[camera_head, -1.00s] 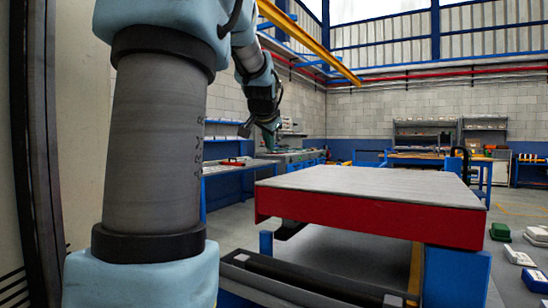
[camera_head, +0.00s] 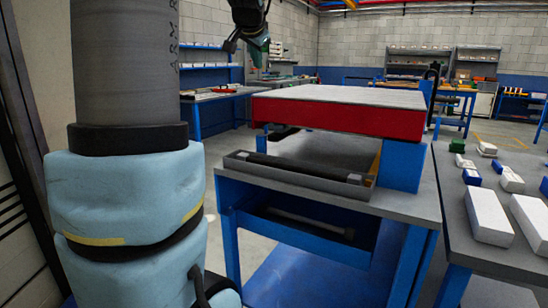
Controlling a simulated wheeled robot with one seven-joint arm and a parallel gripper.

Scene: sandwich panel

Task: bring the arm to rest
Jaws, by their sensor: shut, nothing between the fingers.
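My gripper (camera_head: 247,44) shows small at the top of the head view, at the end of my dark wrist. It hangs in the air left of and above the far left corner of the red-sided panel table (camera_head: 338,120), apart from it in the picture. It is shut and empty. Its fingertips are small and dark, so their detail is hard to make out. My arm's grey and light-blue links fill the left side of the view. The middle of the arm is cut off by the top edge.
A blue-framed bench (camera_head: 398,206) with a shallow dark tray (camera_head: 298,174) stands in front of the panel table. A grey table (camera_head: 505,254) at the right bears several white, blue and green boxes. Shelves (camera_head: 404,60) and workbenches line the back. Open floor lies between.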

